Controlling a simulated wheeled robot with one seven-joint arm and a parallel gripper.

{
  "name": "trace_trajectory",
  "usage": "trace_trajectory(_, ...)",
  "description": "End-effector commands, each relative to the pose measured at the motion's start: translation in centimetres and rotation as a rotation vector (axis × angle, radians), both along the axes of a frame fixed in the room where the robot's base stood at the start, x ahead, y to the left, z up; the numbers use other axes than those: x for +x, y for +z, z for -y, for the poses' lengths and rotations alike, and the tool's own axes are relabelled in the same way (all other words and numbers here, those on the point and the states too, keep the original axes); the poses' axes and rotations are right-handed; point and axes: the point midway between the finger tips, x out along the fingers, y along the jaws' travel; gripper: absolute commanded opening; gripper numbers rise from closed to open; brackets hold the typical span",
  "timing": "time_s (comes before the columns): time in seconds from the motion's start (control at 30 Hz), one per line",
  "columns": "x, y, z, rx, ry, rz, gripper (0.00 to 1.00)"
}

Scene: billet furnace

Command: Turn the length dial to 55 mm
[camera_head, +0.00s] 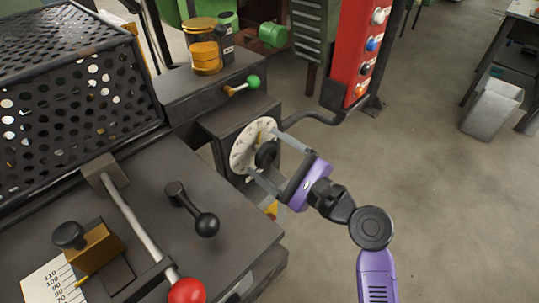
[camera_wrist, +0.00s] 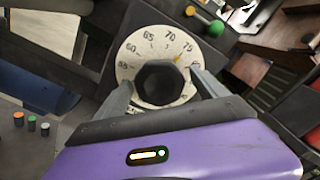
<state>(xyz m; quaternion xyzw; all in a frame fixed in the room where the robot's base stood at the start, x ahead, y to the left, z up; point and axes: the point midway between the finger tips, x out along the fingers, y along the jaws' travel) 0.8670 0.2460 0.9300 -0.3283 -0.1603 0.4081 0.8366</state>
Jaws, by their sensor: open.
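The length dial (camera_head: 240,158) is a round pale disc on the side of the dark machine, with a dark knob (camera_head: 266,155) at its centre. In the wrist view the dial (camera_wrist: 128,52) shows numbers including 60, 65, 70 and 75, and its black knob (camera_wrist: 160,82) looks many-sided. A yellow mark (camera_wrist: 178,60) beside the knob lies between 70 and 75, nearer 75. My gripper (camera_head: 263,151) is open in front of the dial, one finger on each side of the knob. In the wrist view my gripper (camera_wrist: 160,78) straddles the knob; contact cannot be told.
A green-knobbed lever (camera_head: 252,82) sticks out above the dial. A black crank handle (camera_head: 207,224) and a red ball lever (camera_head: 187,291) stand on the machine top at left. A red post with buttons (camera_head: 365,50) stands behind.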

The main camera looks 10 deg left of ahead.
Motion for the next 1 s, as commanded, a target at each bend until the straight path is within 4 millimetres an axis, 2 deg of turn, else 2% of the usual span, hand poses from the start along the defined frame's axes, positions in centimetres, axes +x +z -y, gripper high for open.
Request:
trace_trajectory(0.2, 0.02, -0.03, -0.05, 0.000, 0.000, 0.000, 0.82)
trace_trajectory(0.27, 0.01, -0.03, -0.06, 0.000, 0.000, 0.000, 0.72)
trace_trajectory(0.53, -0.01, -0.03, -0.05, -0.001, 0.001, 0.000, 0.20)
trace_trajectory(1.0, -0.04, -0.19, -0.04, -0.078, 0.001, 0.099, 0.20)
